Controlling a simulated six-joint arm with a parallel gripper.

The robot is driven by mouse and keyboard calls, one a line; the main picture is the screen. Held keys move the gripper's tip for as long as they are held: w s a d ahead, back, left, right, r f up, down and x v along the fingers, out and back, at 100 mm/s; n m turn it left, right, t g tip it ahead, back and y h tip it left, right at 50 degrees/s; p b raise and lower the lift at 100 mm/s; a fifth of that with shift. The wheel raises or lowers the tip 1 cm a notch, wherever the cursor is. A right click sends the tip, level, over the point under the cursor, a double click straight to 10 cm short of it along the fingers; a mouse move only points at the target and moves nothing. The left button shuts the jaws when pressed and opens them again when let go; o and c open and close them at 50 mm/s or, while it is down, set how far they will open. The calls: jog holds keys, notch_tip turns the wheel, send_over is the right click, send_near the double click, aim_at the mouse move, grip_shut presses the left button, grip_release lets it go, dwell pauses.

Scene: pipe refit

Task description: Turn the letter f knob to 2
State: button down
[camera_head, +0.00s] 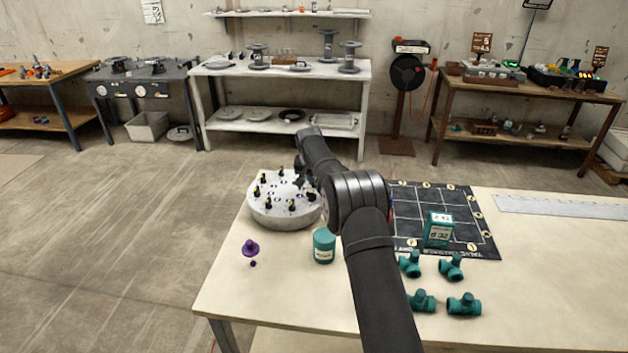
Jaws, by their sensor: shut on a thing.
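A round pale drum (262,217) stands at the left end of the near table. Several small black knobs with yellow marks stand on its top, such as one at the front (267,205). The letters and numbers by the knobs are too small to read, so I cannot tell which is f or where it points. My gripper (302,183) is at the back right of the drum's top, low against it. It is shut on what appears to be a knob, which is mostly hidden by the gripper and my arm.
A teal jar (324,246) stands just right of the drum, near my arm. A purple piece (250,247) lies in front of the drum. A black mat (410,213) bears a teal box (438,229). Several teal pipe fittings, such as one at the front (464,304), lie nearby.

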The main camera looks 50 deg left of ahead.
jog(key=m, duration=0.1)
jog(key=m+h, duration=0.1)
jog(key=m, duration=0.1)
jog(key=m+t, duration=0.1)
jog(key=shift+s+a+m, duration=0.15)
jog(key=shift+a+m, duration=0.15)
jog(key=shift+m, duration=0.1)
jog(key=shift+a+m+h, duration=0.1)
jog(key=shift+m+h, duration=0.6)
jog(key=shift+m, duration=0.8)
jog(key=shift+f, duration=0.1)
jog(key=c, duration=1.5)
grip_release()
jog(key=shift+s+r, duration=0.1)
jog(key=shift+r, duration=0.1)
jog(key=v, duration=1.1)
jog(key=shift+s+r, duration=0.3)
